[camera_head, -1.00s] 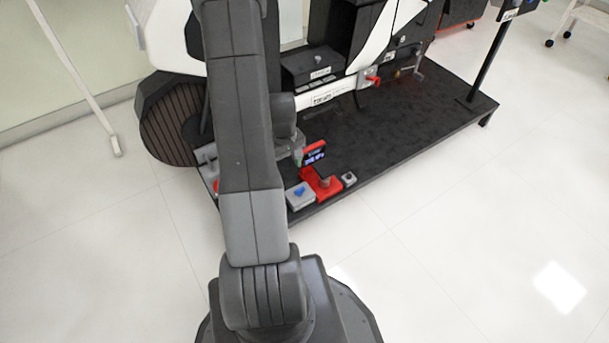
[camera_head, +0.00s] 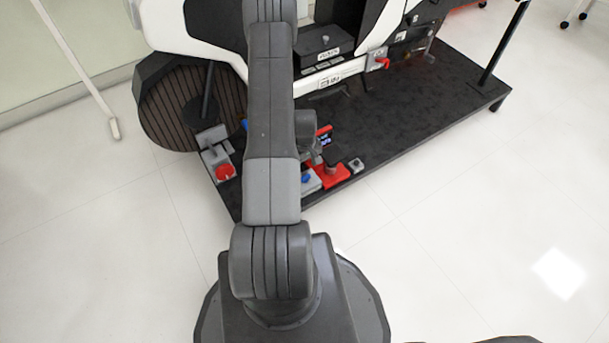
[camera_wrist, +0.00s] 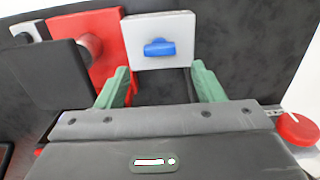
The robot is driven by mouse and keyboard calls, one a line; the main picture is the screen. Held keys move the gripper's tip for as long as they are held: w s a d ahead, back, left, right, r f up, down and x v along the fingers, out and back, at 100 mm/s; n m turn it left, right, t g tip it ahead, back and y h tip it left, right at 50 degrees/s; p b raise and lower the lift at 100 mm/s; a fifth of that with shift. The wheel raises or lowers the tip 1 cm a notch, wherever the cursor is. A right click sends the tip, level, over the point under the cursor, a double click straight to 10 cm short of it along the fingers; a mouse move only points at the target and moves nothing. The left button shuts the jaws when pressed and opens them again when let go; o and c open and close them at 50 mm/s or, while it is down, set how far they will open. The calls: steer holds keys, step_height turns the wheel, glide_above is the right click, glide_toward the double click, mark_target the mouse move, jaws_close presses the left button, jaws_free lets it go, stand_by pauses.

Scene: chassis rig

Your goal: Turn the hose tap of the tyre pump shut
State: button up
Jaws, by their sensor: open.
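The hose tap's blue handle (camera_wrist: 160,48) sits on a pale grey block (camera_wrist: 143,28) in the wrist view, lying crosswise in the picture. It also shows in the head view (camera_head: 307,180), partly hidden by my arm. The red tyre pump (camera_wrist: 112,50) stands to the left of the block in the wrist view and shows in the head view (camera_head: 335,176). My gripper (camera_wrist: 162,84) is open and empty; its two green fingers are spread apart, with the blue handle beyond the gap between their tips. In the head view my arm hides most of the gripper.
A red round knob (camera_head: 224,172) on a grey fixture stands left of my arm and shows at the wrist view's right (camera_wrist: 297,128). A red-handled valve (camera_head: 381,64) is on the vehicle. The dark platform (camera_head: 420,115) is clear on its right side.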

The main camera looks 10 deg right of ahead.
step_height(320, 180, down, 5)
steer(key=shift+f+b, duration=0.2)
steer(key=shift+b, duration=0.35)
steer(key=c, duration=1)
